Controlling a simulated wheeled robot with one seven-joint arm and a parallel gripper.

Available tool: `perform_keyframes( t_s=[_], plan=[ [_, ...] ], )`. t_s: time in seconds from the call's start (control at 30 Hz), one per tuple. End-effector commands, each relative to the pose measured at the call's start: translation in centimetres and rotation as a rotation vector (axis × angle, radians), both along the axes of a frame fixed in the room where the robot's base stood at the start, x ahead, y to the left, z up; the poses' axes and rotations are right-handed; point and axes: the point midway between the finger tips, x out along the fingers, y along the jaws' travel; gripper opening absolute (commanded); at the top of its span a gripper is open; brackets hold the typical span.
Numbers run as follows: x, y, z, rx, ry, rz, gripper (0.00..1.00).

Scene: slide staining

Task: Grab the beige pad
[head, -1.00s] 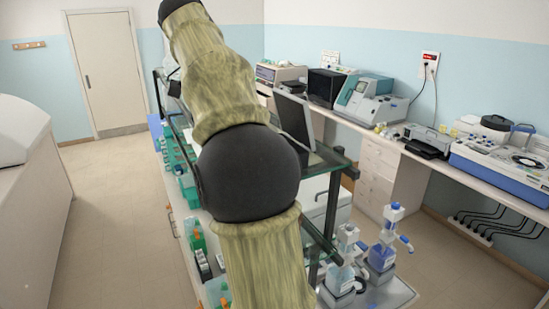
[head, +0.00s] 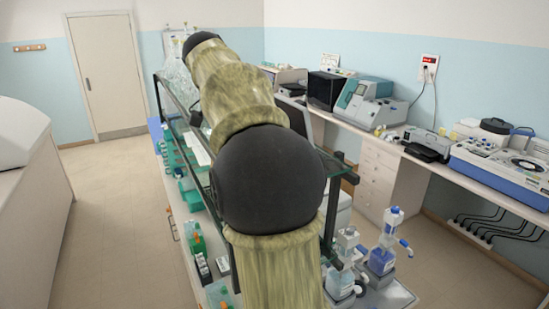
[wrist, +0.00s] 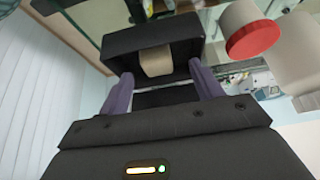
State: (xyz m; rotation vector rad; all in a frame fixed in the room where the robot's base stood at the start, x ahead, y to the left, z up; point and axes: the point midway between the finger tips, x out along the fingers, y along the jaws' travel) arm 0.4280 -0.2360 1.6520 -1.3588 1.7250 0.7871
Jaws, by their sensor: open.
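In the wrist view, the beige pad (wrist: 155,60) is a small rounded block set in the opening of a black box-like holder (wrist: 118,42). My gripper (wrist: 161,72) shows two purple fingers spread apart, one on each side of the pad's line. The fingertips reach up to the holder's lower edge. Whether they touch it I cannot tell. The pad lies in the gap between the fingers, with nothing gripped. In the head view, my arm hides the gripper, and I cannot make out the pad.
A pale cylinder with a red end (wrist: 254,39) is close to the right finger in the wrist view. In the head view, a glass-shelved bench (head: 340,164) holds racks and bottles. Blue-topped dispenser bottles (head: 383,258) stand lower right. Open floor (head: 120,215) lies to the left.

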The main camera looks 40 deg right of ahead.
Motion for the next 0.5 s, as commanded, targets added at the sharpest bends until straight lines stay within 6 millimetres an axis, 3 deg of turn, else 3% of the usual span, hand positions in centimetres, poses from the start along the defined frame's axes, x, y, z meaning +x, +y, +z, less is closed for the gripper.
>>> perform_keyframes(
  t_s=[0.5],
  plan=[
    [-1.0,-2.3,-3.4,0.000,0.000,0.001,0.65]
  ],
)
